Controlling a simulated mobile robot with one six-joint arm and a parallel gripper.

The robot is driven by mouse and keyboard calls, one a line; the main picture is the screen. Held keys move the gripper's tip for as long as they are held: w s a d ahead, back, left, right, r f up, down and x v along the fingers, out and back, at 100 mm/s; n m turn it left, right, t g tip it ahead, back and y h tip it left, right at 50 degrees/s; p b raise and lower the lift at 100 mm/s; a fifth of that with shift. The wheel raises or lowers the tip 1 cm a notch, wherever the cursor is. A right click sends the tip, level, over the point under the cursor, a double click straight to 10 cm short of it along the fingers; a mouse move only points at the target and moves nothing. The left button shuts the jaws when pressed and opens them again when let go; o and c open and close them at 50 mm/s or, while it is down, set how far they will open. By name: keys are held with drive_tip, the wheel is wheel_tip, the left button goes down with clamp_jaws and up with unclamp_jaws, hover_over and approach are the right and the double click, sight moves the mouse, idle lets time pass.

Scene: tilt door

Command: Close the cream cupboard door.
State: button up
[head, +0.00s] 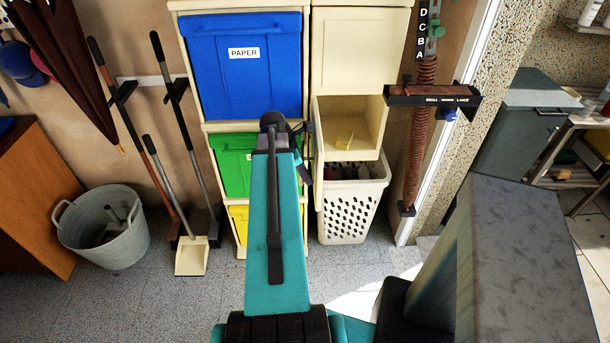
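The cream cupboard (360,48) stands right of the coloured bins. Its upper front is shut. A narrow cream strip (319,185) at the opening's left side looks like the door seen nearly edge-on, but I cannot be sure. My teal arm reaches forward just left of the opening. My gripper (306,150) is mostly hidden behind the arm, near that strip. I cannot tell whether it touches it or how its fingers stand.
A white perforated basket (350,205) stands below the opening. A blue PAPER bin (243,65), green bin (232,165) and yellow bin (238,215) are stacked left. A metal tub (103,228) and dustpan (191,256) stand further left. A wall-mounted rack (433,95) is right.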

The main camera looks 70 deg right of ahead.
clamp_jaws()
drive_tip(key=shift+s, duration=0.15)
